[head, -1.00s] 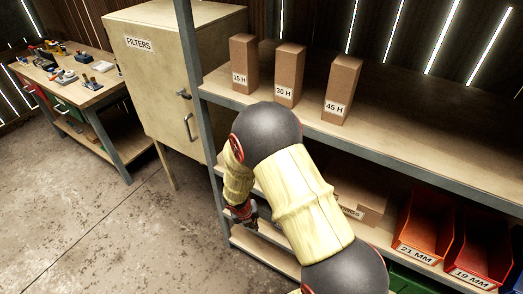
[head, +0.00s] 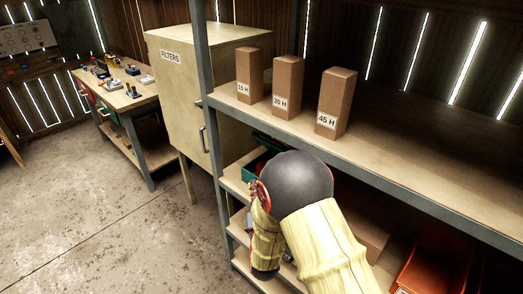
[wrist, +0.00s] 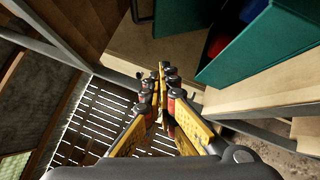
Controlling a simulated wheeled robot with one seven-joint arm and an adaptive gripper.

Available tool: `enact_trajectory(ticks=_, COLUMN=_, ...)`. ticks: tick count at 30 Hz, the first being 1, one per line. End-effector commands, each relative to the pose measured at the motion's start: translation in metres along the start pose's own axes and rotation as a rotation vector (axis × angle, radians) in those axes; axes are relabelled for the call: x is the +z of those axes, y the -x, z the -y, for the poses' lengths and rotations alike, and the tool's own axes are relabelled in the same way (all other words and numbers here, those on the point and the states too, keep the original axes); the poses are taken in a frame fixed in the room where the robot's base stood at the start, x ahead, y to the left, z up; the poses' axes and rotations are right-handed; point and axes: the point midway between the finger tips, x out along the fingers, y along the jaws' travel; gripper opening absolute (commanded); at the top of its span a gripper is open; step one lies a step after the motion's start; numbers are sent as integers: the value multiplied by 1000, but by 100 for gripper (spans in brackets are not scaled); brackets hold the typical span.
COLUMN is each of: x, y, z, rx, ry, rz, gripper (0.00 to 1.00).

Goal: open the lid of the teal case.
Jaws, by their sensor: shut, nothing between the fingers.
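The teal case (head: 255,164) sits on the middle shelf in the head view, mostly hidden behind my arm. In the wrist view, a large teal panel (wrist: 250,45) stands at the upper right and another teal part shows at the top. Between them is a dark interior with blue and red items, so the case appears open at least partway; I cannot tell which part is the lid. My gripper (wrist: 164,70) is shut and empty, with its tips just left of and below the large panel, apparently not touching it. In the head view my arm hides the fingers.
The shelf unit (head: 420,165) carries several brown boxes (head: 287,88) on top and an orange bin (head: 430,262) below right. A filters cabinet (head: 180,90) stands left of its post. A workbench (head: 125,95) is farther left. The floor (head: 120,225) between is clear.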

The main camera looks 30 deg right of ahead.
Motion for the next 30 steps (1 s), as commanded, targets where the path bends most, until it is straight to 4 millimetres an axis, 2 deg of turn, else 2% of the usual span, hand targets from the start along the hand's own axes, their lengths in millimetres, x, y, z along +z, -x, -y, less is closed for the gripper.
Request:
enact_trajectory(ticks=1, x=9, y=0, z=-11, rx=41, ry=-5, rz=33, gripper=0)
enact_trajectory(ticks=4, x=18, y=2, z=-27, rx=101, ry=-14, rz=68, gripper=0)
enact_trajectory(ticks=10, x=22, y=-8, z=-35, rx=130, ry=-24, rz=79, gripper=0)
enact_trajectory(ticks=14, x=23, y=-28, z=-37, rx=131, ry=-24, rz=78, gripper=0)
enact_trajectory(ticks=25, x=28, y=-99, z=-45, rx=129, ry=-24, rz=77, gripper=0)
enact_trajectory(ticks=30, x=48, y=-113, z=-47, rx=128, ry=-22, rz=76, gripper=0)
